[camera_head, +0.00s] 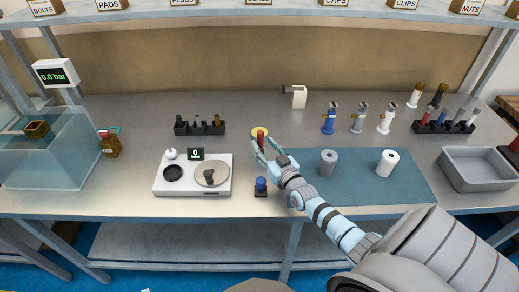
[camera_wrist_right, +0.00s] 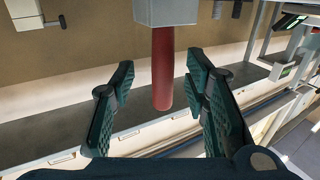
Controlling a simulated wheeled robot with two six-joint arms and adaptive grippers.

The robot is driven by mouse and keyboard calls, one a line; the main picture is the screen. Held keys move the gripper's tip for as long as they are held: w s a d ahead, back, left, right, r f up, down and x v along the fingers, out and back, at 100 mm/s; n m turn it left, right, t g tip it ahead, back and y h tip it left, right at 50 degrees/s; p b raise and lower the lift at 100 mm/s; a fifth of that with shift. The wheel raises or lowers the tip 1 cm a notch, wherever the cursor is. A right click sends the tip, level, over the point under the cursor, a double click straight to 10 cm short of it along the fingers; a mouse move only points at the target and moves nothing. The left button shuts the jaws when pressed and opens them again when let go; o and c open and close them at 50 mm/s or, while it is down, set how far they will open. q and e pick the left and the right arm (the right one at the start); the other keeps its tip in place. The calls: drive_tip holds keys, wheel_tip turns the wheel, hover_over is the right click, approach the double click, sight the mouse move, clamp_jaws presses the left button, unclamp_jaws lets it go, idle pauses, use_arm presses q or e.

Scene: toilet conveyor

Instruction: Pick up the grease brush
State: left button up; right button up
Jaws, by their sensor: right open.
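My right gripper (camera_head: 262,147) is open, with one finger on each side of the handle. In the right wrist view the gripper (camera_wrist_right: 160,70) shows gaps between both fingers and the handle. The brush's bristles are not visible. My left gripper is not in view.
A white device with a round plate (camera_head: 222,181) stands left of my right gripper. A blue-topped item (camera_head: 261,185) is just in front. A blue mat (camera_head: 345,193) with two grey and white cylinders lies right, and a black rack (camera_head: 200,129) stands behind left. A grey tray (camera_head: 478,184) is far right.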

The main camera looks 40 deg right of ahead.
sight(262, 144)
drive_tip(key=w+b, duration=0.1)
drive_tip(key=w, duration=0.2)
drive_tip(key=shift+d+f+b, duration=0.1)
drive_tip(key=shift+f+b, duration=0.05)
drive_tip(key=shift+b, duration=0.2)
drive_tip(key=shift+r, duration=0.2)
drive_tip(key=shift+s+r, duration=0.1)
drive_tip(key=shift+c, duration=0.6)
clamp_jaws()
